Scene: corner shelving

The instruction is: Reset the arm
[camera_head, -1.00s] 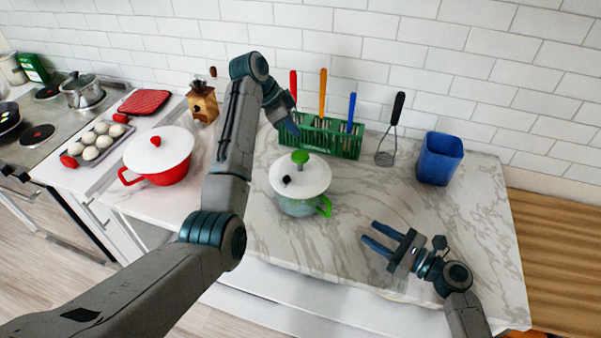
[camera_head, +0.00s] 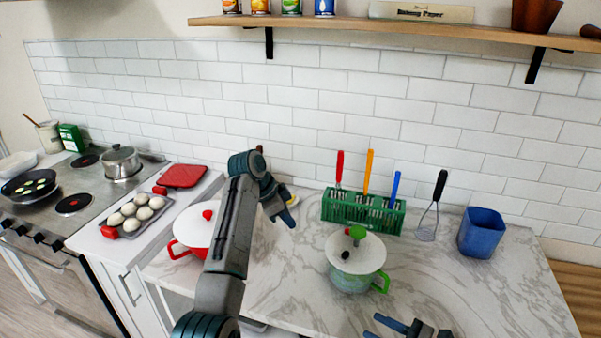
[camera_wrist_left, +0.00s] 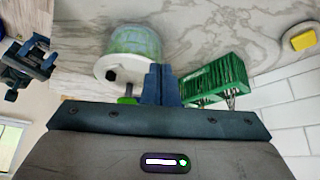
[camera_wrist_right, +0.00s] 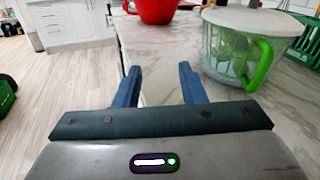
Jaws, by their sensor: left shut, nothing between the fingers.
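My left gripper (camera_head: 288,217) is shut and empty, raised over the counter to the left of the green utensil basket (camera_head: 335,208). Its two fingers lie together in the left wrist view (camera_wrist_left: 161,84). My right gripper (camera_head: 398,328) is cut by the lower edge of the head view, in front of the green pot (camera_head: 362,283). In the right wrist view its fingers (camera_wrist_right: 160,88) are spread with nothing between them. The green pot has a white lid with a green knob and stands near it, apart from the fingers.
A red pot (camera_head: 190,236) is partly hidden behind my left arm. A baking tray with several white balls (camera_head: 128,211) and the stove (camera_head: 60,192) are at left. A blue container (camera_head: 481,232) and whisk-like tool (camera_head: 427,232) stand at right. A wall shelf (camera_head: 400,30) runs above.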

